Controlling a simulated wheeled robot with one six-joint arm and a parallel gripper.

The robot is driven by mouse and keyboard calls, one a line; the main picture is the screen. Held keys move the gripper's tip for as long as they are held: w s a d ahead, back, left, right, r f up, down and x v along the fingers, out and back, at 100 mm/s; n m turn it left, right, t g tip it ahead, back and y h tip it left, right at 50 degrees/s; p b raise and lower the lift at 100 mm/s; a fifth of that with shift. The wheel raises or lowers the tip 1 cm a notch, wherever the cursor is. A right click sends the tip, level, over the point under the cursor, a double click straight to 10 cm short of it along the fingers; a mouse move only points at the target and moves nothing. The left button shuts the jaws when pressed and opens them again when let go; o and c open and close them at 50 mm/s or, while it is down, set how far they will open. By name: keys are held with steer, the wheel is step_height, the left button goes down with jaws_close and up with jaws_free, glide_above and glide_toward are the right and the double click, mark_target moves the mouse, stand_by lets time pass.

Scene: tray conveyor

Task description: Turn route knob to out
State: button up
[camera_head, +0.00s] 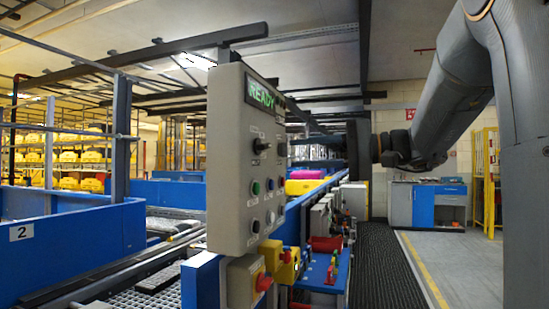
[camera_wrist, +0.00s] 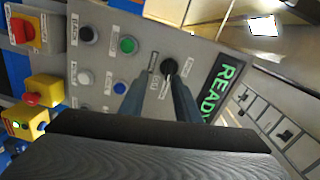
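The grey control panel (camera_head: 228,165) stands left of centre in the head view, with a green READY display (camera_head: 261,95) at its top. A black knob (camera_head: 261,146) sits below the display. In the wrist view the panel (camera_wrist: 105,62) is turned sideways, and a black knob (camera_wrist: 169,67) shows near the display (camera_wrist: 222,85). The small lettering is too blurred to read surely. My gripper (camera_wrist: 158,82) is open, its two fingers apart and pointing at the panel. The knob is just beyond the right fingertip; contact cannot be told. In the head view my gripper (camera_head: 300,140) is right of the panel.
Below the panel are yellow boxes with red buttons (camera_head: 264,282). Green, blue and white buttons (camera_wrist: 127,45) lie beside the knob on the panel. The blue-sided conveyor (camera_head: 318,184) runs behind it. A dark floor mat (camera_head: 385,270) leaves free room at right.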

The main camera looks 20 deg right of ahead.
mark_target(268, 146)
steer(key=shift+y, duration=0.3)
steer(key=w+a, duration=0.1)
steer(key=a, duration=0.1)
steer(key=w+a+r+p, duration=0.1)
steer(key=w+a, duration=0.2)
steer(key=shift+w+a+r, duration=0.15)
steer(key=shift+a+r, duration=0.2)
steer(key=shift+a, duration=0.05)
jaws_close()
